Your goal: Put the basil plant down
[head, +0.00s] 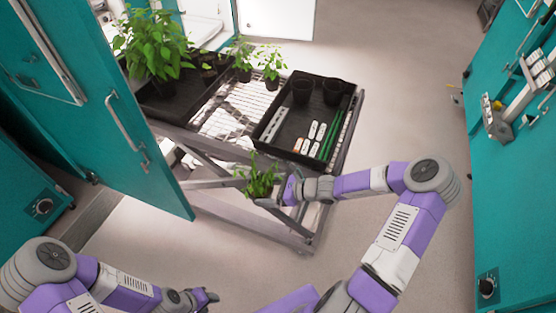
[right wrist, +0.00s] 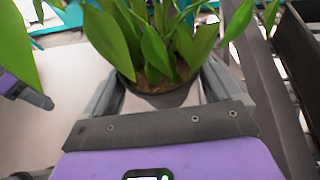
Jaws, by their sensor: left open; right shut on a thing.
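The basil plant (head: 260,178) is a small leafy green plant in front of the cart's near side in the head view. My right gripper (head: 276,202) is shut on it and holds it upright in the air. In the right wrist view the plant's long leaves (right wrist: 155,45) rise from a dark pot (right wrist: 165,98) with brown soil, between the two fingers. The lower pot is hidden by the gripper. My left gripper (head: 207,298) is open and empty, low in the head view, well apart from the plant.
A metal cart (head: 222,112) carries a black tray (head: 175,117) with a bushy plant (head: 155,45), and another black tray (head: 262,128) with two dark pots, labels and green stakes. Small plants (head: 271,63) stand between. An open teal door (head: 100,90) is left; teal cabinets (head: 510,200) right.

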